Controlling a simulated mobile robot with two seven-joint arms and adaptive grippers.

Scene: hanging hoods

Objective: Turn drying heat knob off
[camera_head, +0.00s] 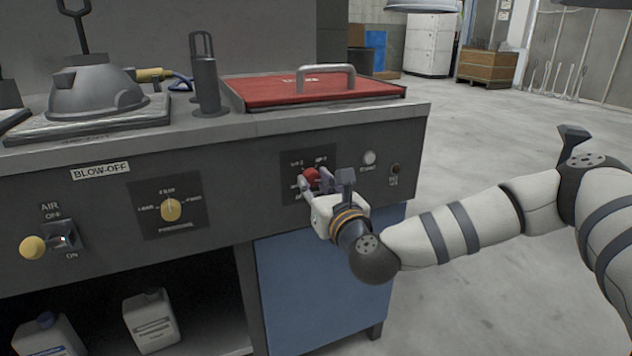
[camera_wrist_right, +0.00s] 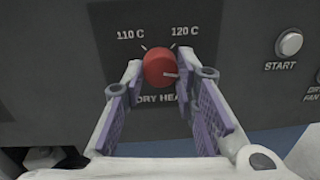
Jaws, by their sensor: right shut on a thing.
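The drying heat knob is a round red knob (camera_wrist_right: 159,66) on the dark front panel, with "110 C" and "120 C" above it and a partly covered "DRY HEA…" label below. Its white pointer mark points to the right in the wrist view. In the head view the knob (camera_head: 311,175) sits at the panel's right part. My right gripper (camera_head: 312,184) reaches it from the front, and its fingers (camera_wrist_right: 167,73) stand on both sides of the knob, shut on it. The knob's lower labels are hidden by the fingers. My left gripper is not in view.
A white START button (camera_head: 369,157) and a small dark button (camera_head: 395,169) are right of the knob. A yellow knob (camera_head: 171,209) and a yellow-tipped air lever (camera_head: 33,247) are to the left. A red lid with a handle (camera_head: 318,88) lies above. Floor at right is clear.

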